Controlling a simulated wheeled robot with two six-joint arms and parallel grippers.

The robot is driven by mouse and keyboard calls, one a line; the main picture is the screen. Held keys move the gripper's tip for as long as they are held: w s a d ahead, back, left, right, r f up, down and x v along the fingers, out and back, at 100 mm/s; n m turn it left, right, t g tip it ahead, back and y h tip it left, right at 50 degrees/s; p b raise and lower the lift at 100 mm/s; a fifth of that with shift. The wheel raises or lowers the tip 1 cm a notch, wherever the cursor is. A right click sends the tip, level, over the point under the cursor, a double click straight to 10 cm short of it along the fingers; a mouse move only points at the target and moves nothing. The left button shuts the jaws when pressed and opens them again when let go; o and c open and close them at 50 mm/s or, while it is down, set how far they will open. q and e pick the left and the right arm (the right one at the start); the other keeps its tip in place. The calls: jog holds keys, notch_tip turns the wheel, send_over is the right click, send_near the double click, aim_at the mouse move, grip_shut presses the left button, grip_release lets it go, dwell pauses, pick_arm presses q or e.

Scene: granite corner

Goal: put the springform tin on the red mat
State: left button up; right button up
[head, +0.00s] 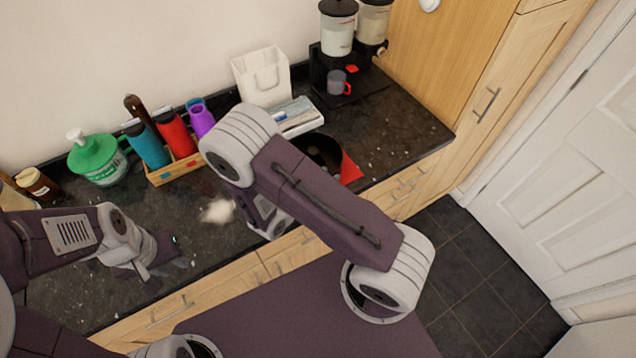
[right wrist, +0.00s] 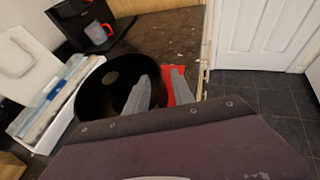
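The springform tin (head: 318,150) is a black round tin on the dark counter, partly hidden behind my right arm in the head view. In the right wrist view the tin (right wrist: 92,92) shows its dark inside. The red mat (head: 350,169) shows at the tin's right side; the tin seems to overlap it, though how far is hidden. My right gripper (right wrist: 158,76) has its fingers apart at the tin's right side, one over the tin and one over the red mat (right wrist: 170,90). My left gripper (head: 158,268) is low over the counter at the left, away from the tin; its opening is unclear.
A white tray (head: 302,122) and white bag-like holder (head: 262,77) stand left of the tin. A drink dispenser (head: 338,30) with a cup (head: 338,83) is behind. A wooden box of bottles (head: 175,168) and green tub (head: 98,160) stand left. Counter right of the mat is clear.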

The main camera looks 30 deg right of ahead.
jog(key=v, duration=0.5)
jog(key=s+d+m+g+y, duration=0.2)
jog(key=s+m+g+y, duration=0.2)
jog(key=s+m+g, duration=0.55)
jog(key=shift+w+a+r+m+t+y+b, duration=0.35)
jog(key=shift+a+m+t+y, duration=0.75)
jog(key=shift+m, duration=1.2)
jog(key=shift+w+a+r+m+t+y+b, duration=0.3)
jog(key=shift+w+a+r+m+t+y, duration=0.15)
jog(key=shift+m+y, duration=1.45)
jog(key=shift+w+a+r+m+t+y+b, duration=0.4)
jog(key=shift+a+m+t+y, duration=0.5)
jog(key=shift+m, duration=1.75)
